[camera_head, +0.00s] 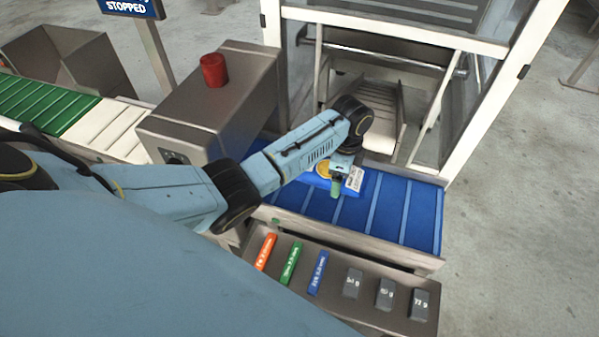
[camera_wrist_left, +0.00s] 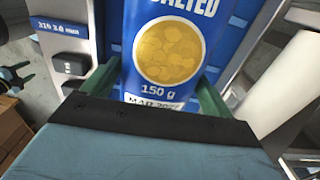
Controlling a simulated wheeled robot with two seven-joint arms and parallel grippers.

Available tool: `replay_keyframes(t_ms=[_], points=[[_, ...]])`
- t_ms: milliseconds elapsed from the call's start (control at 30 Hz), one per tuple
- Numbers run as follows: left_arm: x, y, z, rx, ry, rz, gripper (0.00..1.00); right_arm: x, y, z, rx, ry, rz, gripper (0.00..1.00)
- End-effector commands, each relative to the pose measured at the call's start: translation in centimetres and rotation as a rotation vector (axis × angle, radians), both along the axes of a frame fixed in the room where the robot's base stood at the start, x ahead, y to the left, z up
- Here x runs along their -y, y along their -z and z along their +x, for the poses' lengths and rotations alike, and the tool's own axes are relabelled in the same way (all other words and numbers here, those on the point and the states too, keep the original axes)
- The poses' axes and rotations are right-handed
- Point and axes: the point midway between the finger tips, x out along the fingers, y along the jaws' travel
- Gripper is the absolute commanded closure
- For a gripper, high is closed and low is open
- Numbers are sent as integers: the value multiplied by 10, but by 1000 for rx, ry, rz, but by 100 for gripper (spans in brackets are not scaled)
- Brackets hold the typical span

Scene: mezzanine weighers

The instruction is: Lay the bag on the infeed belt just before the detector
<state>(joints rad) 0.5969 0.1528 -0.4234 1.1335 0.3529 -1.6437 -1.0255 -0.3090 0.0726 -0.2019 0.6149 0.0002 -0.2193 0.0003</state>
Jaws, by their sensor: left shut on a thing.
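A blue bag of salted crisps (camera_wrist_left: 190,65), marked 150 g, fills the middle of the left wrist view. My left gripper (camera_wrist_left: 157,92) has its green fingers at the two sides of the bag and is shut on it. In the head view the bag (camera_head: 355,180) shows partly behind my left gripper (camera_head: 337,184), over the blue infeed belt (camera_head: 410,215). I cannot tell whether the bag touches the belt. The grey detector housing (camera_head: 190,125), with a red button on top, stands left of the bag.
A white-framed clear guard (camera_head: 490,100) stands behind the belt, with a chute inside. A front ledge (camera_head: 335,285) carries orange, green and blue test sticks and several dark weights. A green-and-white belt (camera_head: 60,110) lies left of the housing. A sign (camera_head: 130,8) reads STOPPED.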

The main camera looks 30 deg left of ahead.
Motion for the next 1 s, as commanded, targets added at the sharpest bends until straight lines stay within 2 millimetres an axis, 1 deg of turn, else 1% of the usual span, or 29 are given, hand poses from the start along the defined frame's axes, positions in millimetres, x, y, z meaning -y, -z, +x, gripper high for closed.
replay_keyframes(t_ms=[33,200,400,467,500,600,767,900,1000], points=[[-16,-1,-4,-1,-4,1,40,1,-4,1,1,-1,-1,45],[-58,-1,-14,0,-3,2,40,5,-9,6,9,-2,-7,45],[-100,-1,-24,-1,-3,1,40,7,-14,11,15,-2,-9,45],[-110,-1,-27,0,-3,1,40,7,-15,11,15,-2,-9,45],[-106,9,-26,-1,-1,-3,40,8,-11,11,15,-2,-9,45],[-105,23,-26,-1,0,-3,40,8,-8,11,15,-2,-9,45],[-105,35,-25,0,-1,-3,40,8,-6,11,15,-1,-9,45],[-105,56,-26,-3,-1,-2,40,8,0,11,15,-1,-9,45],[-107,67,-26,-1,-2,-2,40,8,2,11,15,-1,-9,45]])
